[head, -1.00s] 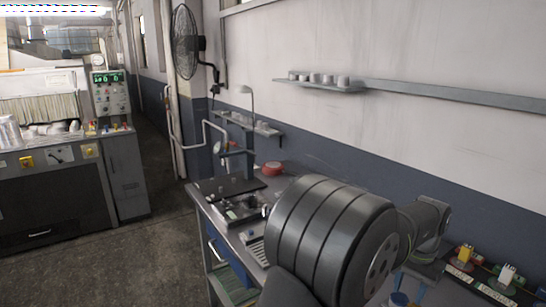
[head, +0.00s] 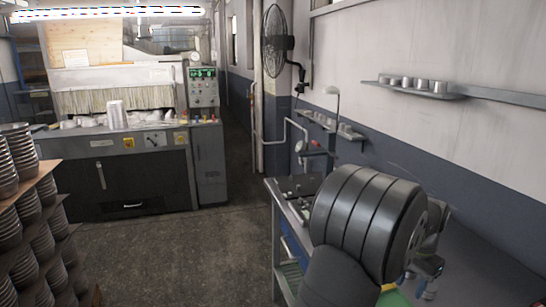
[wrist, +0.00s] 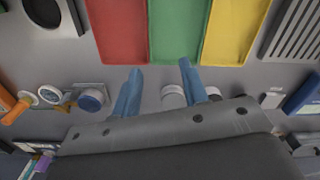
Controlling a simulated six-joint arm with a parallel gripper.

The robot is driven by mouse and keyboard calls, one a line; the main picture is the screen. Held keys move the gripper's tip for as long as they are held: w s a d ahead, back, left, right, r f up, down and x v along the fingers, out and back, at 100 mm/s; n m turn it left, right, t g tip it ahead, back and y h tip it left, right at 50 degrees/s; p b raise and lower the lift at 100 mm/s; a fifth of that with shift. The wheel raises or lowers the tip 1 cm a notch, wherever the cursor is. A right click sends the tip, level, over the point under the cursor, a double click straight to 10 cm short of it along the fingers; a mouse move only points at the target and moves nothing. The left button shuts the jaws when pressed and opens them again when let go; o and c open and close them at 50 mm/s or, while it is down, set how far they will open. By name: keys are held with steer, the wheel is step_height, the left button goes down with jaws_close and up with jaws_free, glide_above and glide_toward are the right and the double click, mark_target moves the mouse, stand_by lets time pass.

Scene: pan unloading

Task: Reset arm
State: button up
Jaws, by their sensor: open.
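My arm stands folded at the lower right of the head view, in front of the workbench (head: 480,262). In the wrist view my gripper (wrist: 158,72) shows two blue fingers, apart, with nothing between them. The fingers are above the grey bench top, just short of a tray with red (wrist: 118,30), green (wrist: 178,30) and yellow (wrist: 236,30) compartments, which look empty.
Stacked round pans (head: 30,225) stand on a rack at the left. A machine with a dark front (head: 140,175) is at the back left. A wall fan (head: 275,42) and a shelf with cups (head: 415,88) are at the right. Open floor (head: 180,255) lies between rack and bench.

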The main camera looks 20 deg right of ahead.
steer(key=shift+n, duration=0.5)
steer(key=w+a, duration=0.2)
steer(key=w+a+f, duration=0.1)
steer(key=w+a, duration=0.1)
steer(key=w, duration=0.1)
steer(key=w+a, duration=0.2)
steer(key=w, duration=0.1)
steer(key=shift+a+f, duration=0.15)
steer(key=shift+f, duration=0.2)
